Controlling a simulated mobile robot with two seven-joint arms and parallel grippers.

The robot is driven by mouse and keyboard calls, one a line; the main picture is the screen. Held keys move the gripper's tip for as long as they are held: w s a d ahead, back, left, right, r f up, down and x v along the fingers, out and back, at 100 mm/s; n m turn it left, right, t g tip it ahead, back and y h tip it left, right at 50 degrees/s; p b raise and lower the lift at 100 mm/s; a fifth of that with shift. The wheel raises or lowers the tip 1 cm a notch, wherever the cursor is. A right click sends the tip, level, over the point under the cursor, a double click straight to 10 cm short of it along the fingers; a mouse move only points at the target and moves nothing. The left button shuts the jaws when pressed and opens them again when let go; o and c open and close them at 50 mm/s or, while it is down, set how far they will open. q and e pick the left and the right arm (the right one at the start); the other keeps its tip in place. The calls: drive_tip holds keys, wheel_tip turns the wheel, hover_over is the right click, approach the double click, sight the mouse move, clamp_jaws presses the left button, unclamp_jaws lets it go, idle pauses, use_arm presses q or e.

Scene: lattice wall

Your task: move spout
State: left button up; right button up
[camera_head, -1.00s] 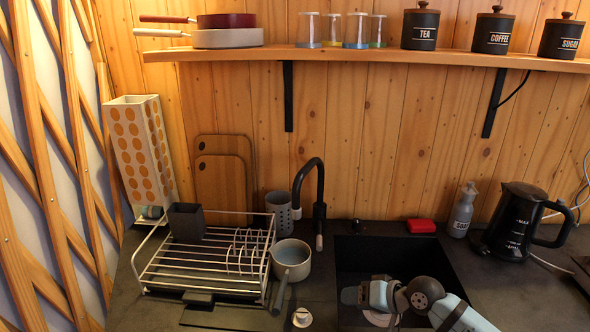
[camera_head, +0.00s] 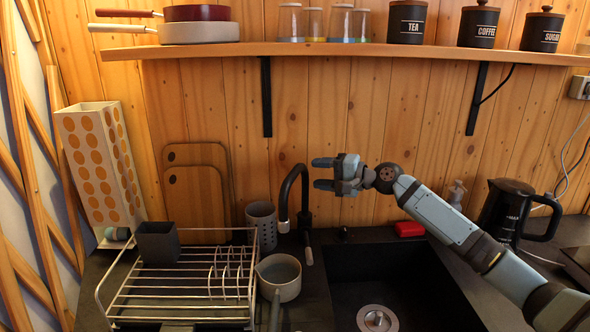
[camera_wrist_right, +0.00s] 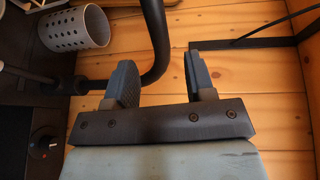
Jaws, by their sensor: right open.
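The black curved spout (camera_head: 287,188) of the faucet arches up behind the sink, with its light-tipped end at the left. My right gripper (camera_head: 318,173) is open and empty, just right of the spout's arch, fingers pointing left toward it. In the right wrist view, the spout (camera_wrist_right: 155,30) shows between the two spread fingers of my gripper (camera_wrist_right: 160,68) and bends left behind the left finger. It appears beyond the fingertips; I cannot tell whether they touch. My left gripper is not in view.
The black sink (camera_head: 410,275) lies below my right arm. A grey saucepan (camera_head: 279,277) and wire dish rack (camera_head: 185,308) stand left of it. A perforated cup (camera_head: 262,228) is near the spout. A kettle (camera_head: 503,212) stands right. A shelf (camera_head: 340,50) runs above.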

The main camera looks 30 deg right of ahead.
sight(300, 172)
drive_tip(key=p+x, duration=0.1)
drive_tip(key=x, duration=0.6)
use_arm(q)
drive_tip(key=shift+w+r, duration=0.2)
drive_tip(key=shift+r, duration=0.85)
use_arm(e)
clamp_jaws()
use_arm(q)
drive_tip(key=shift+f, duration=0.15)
